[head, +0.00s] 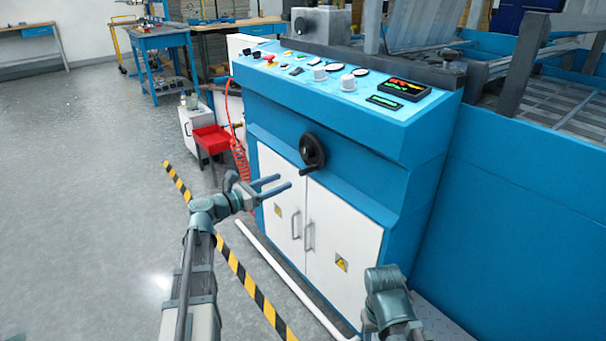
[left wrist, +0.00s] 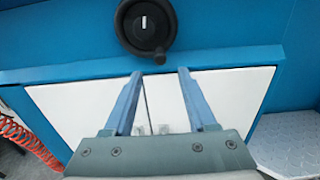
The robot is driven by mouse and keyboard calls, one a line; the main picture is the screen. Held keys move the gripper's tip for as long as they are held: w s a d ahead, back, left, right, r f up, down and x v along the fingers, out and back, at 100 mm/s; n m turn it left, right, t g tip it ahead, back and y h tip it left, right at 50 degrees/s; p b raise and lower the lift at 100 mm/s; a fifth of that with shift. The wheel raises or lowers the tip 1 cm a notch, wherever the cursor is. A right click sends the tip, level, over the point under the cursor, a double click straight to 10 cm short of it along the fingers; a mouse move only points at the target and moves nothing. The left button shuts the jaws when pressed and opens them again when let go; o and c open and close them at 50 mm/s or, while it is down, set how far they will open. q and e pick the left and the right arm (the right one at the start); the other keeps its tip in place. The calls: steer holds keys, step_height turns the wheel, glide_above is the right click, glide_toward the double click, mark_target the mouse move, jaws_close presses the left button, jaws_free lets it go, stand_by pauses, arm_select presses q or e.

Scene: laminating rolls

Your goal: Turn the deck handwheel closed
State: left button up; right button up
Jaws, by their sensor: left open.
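The deck handwheel (head: 312,150) is a black wheel with a crank handle on the blue front of the machine, above the white cabinet doors. In the left wrist view the handwheel (left wrist: 146,24) is at the top, with its handle knob (left wrist: 160,56) at the lower right of the rim. My left gripper (head: 283,184) is open and empty, just below and left of the wheel in the head view. In the left wrist view its two fingers (left wrist: 160,82) point up toward the knob, apart from it. My right arm shows at the lower right; its fingers cannot be made out.
The blue control console (head: 320,85) with knobs and displays is above the wheel. White cabinet doors (head: 340,225) with handles are below it. A coiled red hose (head: 240,160) hangs at the left, near a red bin (head: 212,139). Striped floor tape (head: 246,280) runs in front.

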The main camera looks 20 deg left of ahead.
mark_target(300, 174)
arm_select(q)
steer(key=x, duration=0.9)
steer(key=shift+w+d, duration=0.1)
steer(key=shift+d, duration=0.05)
jaws_close()
